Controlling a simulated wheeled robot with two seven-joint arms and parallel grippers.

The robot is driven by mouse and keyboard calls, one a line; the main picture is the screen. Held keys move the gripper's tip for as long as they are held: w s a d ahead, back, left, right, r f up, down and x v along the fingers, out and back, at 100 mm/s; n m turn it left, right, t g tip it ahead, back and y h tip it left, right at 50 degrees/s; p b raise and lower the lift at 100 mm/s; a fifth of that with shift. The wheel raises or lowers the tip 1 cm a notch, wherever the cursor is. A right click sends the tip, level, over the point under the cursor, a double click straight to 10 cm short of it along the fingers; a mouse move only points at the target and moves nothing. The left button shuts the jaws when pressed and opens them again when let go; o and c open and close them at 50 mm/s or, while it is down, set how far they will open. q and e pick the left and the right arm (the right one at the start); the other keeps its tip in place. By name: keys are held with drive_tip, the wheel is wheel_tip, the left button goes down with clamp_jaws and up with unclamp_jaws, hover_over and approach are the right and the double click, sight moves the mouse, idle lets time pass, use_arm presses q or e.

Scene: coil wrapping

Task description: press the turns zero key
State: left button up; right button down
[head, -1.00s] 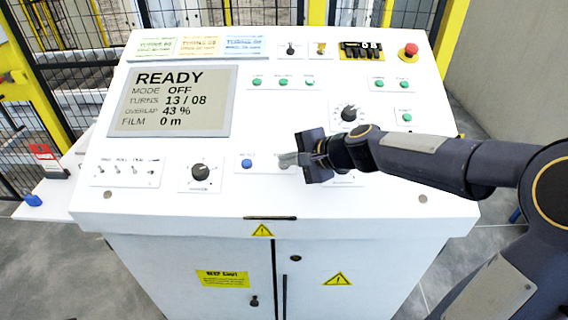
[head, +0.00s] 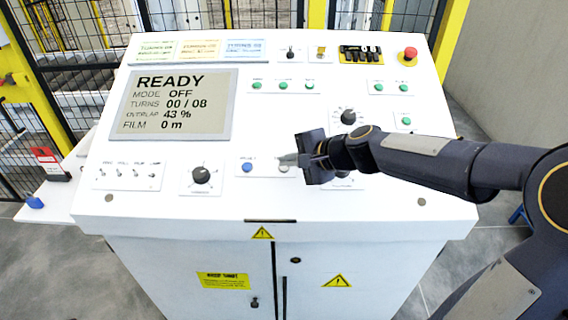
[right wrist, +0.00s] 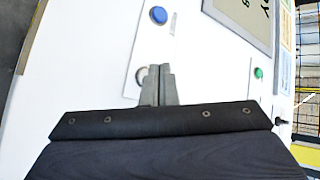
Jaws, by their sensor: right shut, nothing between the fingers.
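The turns zero key seems to be the pale round button (head: 283,168) on a small plate with a blue button (head: 247,167); its label is too small to read. It also shows in the right wrist view (right wrist: 141,76), partly hidden by my fingers. My right gripper (head: 290,158) is shut and empty, its tips close beside and over the pale button; I cannot tell whether they touch it. The display (head: 178,103) reads READY, MODE OFF, TURNS 00 / 08, OVERLAP 43 %, FILM 0 m. My left gripper is not in view.
A black knob (head: 201,175) and several toggle switches (head: 128,174) sit left of the blue button. Another knob (head: 348,117), green buttons (head: 283,86) and a red emergency stop (head: 410,53) are farther up the white panel. Yellow-framed fencing stands behind.

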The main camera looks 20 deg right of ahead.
drive_tip(key=r+p, duration=0.1)
drive_tip(key=s+r+p, duration=0.1)
drive_tip(key=r, duration=0.1)
drive_tip(key=s+r+p, duration=0.1)
drive_tip(key=p, duration=0.1)
drive_tip(key=shift+a+r, duration=0.3)
idle(0.4)
idle(0.5)
drive_tip(key=s+d+f+n+g+h, duration=0.1)
drive_tip(key=s+n, duration=0.5)
drive_tip(key=s, duration=0.7)
drive_tip(key=s+d+f+n+g+h, duration=0.2)
drive_tip(key=s+d+f+n, duration=0.2)
drive_tip(key=s, duration=0.9)
drive_tip(key=shift+s+f+n, duration=0.25)
drive_tip(key=shift+f+n, duration=0.05)
drive_tip(key=shift+n, duration=0.8)
